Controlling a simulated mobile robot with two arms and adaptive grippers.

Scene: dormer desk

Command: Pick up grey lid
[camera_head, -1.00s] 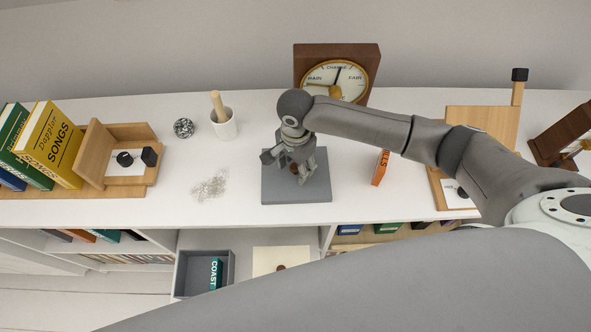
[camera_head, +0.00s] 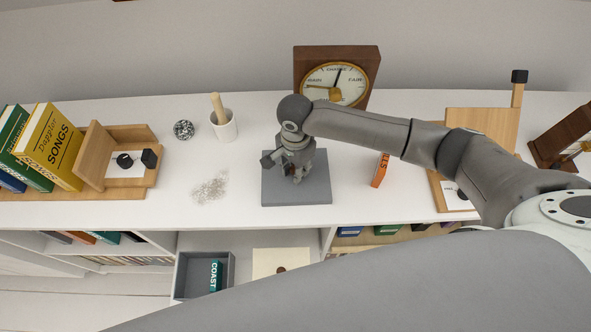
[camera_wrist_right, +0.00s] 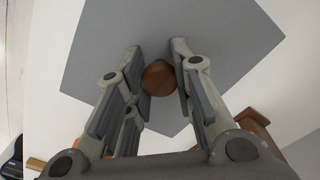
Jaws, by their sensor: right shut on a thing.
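The grey lid (camera_head: 318,188) lies flat on the white desk top, below the barometer clock. In the right wrist view the lid (camera_wrist_right: 225,35) fills the upper middle, with a round brown wooden knob (camera_wrist_right: 158,78) on it. My right gripper (camera_head: 297,178) points down over the lid's middle. In the wrist view its fingers (camera_wrist_right: 158,75) are shut on the knob, one on each side. In the head view the gripper hides the knob. My left gripper is not in view.
A barometer (camera_head: 335,83) stands behind the lid. An orange box (camera_head: 380,170) stands right of it. An open grey box (camera_head: 204,272) sits on the shelf below.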

